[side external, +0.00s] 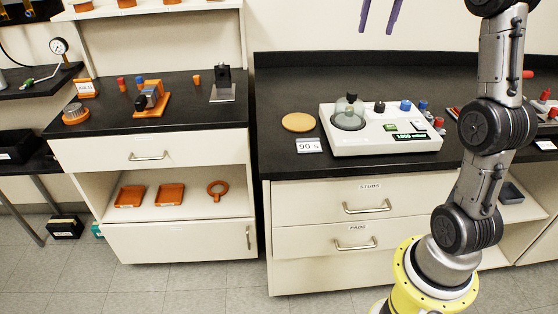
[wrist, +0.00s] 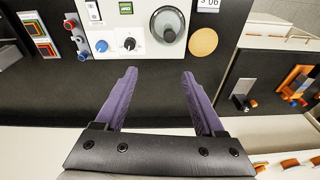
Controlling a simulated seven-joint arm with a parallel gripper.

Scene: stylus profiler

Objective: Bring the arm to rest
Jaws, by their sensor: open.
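My gripper (side external: 380,18) shows at the top edge of the side view as two purple fingers pointing down, high above the back of the black counter (side external: 290,92). The rest of the hand is cut off there. In the wrist view my gripper (wrist: 155,85) has its two purple fingers spread wide, with nothing between them but the dark surface beyond. My arm rises at the right of the side view, bent and clear of the counter's instrument.
A lower bench (side external: 190,110) at left holds small orange fixtures. Shelves (side external: 160,4) hang above it.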

